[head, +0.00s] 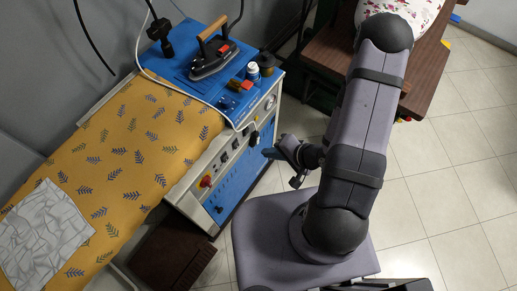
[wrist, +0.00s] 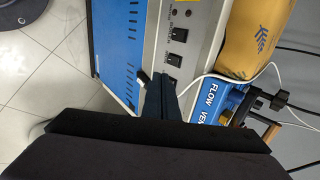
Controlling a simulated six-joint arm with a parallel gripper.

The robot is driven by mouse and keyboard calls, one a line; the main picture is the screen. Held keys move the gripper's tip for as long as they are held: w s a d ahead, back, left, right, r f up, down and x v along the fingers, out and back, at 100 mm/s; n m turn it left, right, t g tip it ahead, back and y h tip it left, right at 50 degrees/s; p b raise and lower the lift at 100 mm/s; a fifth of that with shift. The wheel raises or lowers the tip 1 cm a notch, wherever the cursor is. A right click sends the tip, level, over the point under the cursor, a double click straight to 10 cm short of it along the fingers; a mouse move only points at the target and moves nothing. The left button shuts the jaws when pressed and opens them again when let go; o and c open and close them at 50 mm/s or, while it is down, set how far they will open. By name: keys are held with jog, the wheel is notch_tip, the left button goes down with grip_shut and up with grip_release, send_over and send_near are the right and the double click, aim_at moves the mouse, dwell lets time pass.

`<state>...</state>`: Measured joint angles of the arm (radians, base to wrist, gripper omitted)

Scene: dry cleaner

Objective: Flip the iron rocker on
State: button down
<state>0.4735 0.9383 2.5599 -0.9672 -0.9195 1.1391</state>
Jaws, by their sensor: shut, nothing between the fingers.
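The machine's pale control panel (head: 228,156) carries a row of small dark switches along its front. In the wrist view, black rockers show on the panel, one near the top (wrist: 178,35) and one below it (wrist: 174,60). Another dark switch (wrist: 173,85) sits beside my fingertips, partly hidden by them. The labels are too small to tell which is the iron rocker or how it is set. My gripper (head: 268,153) is shut and empty, pointing at the panel from the right. Its fingers (wrist: 160,84) show close to the panel; I cannot tell whether they touch.
A yellow patterned ironing board (head: 120,150) with a grey cloth (head: 42,228) extends left. A white cord (wrist: 225,76) crosses the panel. A red knob (head: 206,181) sits lower left.

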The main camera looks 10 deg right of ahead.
aim_at(236, 145)
jog(key=shift+f, duration=0.45)
jog(key=w+a+r+b+x, duration=0.1)
jog(key=b+x, duration=0.2)
jog(key=x, duration=1)
jog(key=shift+r, duration=0.35)
